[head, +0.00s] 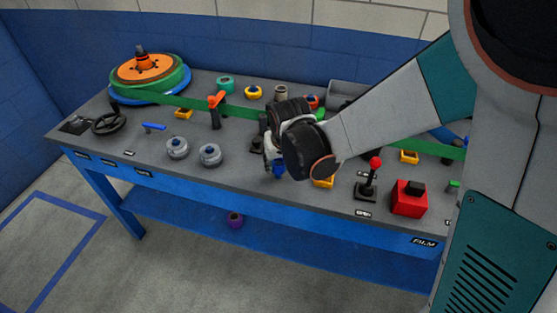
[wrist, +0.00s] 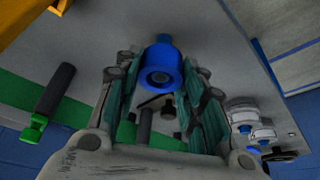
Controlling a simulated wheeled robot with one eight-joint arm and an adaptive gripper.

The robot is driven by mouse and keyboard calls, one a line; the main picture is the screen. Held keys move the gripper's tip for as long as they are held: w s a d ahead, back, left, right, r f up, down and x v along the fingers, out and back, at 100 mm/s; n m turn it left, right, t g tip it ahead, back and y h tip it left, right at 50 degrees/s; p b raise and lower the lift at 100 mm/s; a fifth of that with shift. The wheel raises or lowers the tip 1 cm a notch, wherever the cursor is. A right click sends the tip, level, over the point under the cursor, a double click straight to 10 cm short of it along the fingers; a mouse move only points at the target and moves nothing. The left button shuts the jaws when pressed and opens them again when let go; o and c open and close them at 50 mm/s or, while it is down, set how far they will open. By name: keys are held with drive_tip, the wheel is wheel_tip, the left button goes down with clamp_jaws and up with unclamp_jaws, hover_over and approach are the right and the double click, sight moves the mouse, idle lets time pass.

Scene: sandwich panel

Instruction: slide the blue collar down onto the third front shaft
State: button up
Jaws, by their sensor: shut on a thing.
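My gripper (head: 277,158) is over the front middle of the bench in the head view, pointing down. In the wrist view its fingers (wrist: 165,98) are closed around a blue collar (wrist: 162,66), which has a dark round hole and a narrower neck. In the head view a bit of the blue collar (head: 279,172) shows below the fingers. A dark post (wrist: 145,123) shows between the fingers in the wrist view, beyond the collar. I cannot tell whether it is the third front shaft, or whether the collar touches any shaft.
Two grey knobs (head: 210,155) stand on the bench (head: 235,180) left of my gripper. A red-topped lever (head: 373,172) and a red box (head: 409,198) stand to the right. An orange-handled lever (head: 215,108) and a green strip (head: 190,103) lie behind.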

drive_tip(key=shift+f+b, duration=1.2)
drive_tip(key=shift+f, duration=0.4)
drive_tip(key=o, duration=1.1)
wheel_tip(320, 180, up, 11)
drive_tip(key=p, duration=0.8)
drive_tip(key=shift+f, duration=0.2)
